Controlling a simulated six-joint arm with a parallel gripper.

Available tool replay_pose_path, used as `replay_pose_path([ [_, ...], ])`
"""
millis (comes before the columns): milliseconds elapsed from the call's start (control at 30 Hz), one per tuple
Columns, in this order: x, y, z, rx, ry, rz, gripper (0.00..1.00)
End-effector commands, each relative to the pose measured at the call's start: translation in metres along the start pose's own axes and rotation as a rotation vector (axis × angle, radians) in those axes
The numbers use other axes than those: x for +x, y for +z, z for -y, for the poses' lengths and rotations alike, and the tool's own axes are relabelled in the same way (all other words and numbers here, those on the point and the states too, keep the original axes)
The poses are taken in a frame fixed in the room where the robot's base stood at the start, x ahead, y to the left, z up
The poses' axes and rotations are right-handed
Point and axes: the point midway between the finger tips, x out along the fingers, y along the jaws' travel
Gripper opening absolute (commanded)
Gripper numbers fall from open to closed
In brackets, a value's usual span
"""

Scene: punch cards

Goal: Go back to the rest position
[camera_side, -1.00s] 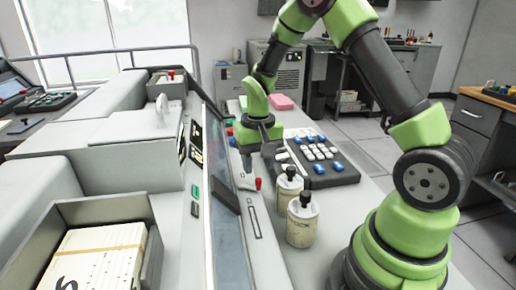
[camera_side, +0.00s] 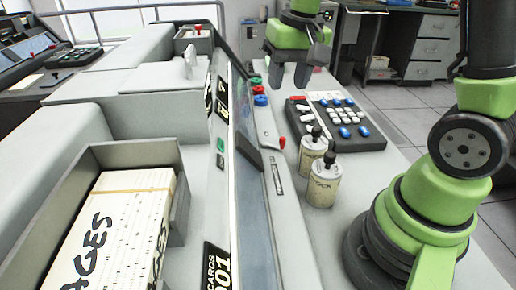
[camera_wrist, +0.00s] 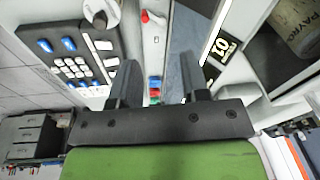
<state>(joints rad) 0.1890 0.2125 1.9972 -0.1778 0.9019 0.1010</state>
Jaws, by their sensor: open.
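My gripper (camera_side: 290,73) hangs above the far end of the machine's ledge, past the keypad (camera_side: 336,120), in the side view. In the wrist view my gripper (camera_wrist: 158,85) shows two dark fingers spread apart with nothing between them. It touches nothing that I can see. The dark keypad with white and blue keys also shows at the left of the wrist view (camera_wrist: 72,62).
Two cream bottles with black tops, a front one (camera_side: 321,182) and a rear one (camera_side: 312,150), stand beside my base. A red-tipped lever (camera_side: 281,143) and colored buttons (camera_side: 260,93) line the ledge. A grey tray (camera_side: 183,190) holds punch cards (camera_side: 118,235).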

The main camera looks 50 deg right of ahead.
Motion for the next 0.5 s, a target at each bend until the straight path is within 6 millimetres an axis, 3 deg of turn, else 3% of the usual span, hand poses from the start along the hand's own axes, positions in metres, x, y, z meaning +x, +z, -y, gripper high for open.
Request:
replay_pose_path([
  [33,-0.019,0.012,0.004,-0.021,-0.034,-0.042,0.42],
  [200,-0.065,0.057,0.009,-0.082,-0.143,-0.156,0.42],
  [333,-0.086,0.092,0.007,-0.129,-0.226,-0.236,0.42],
  [500,-0.097,0.126,0.002,-0.176,-0.312,-0.31,0.42],
])
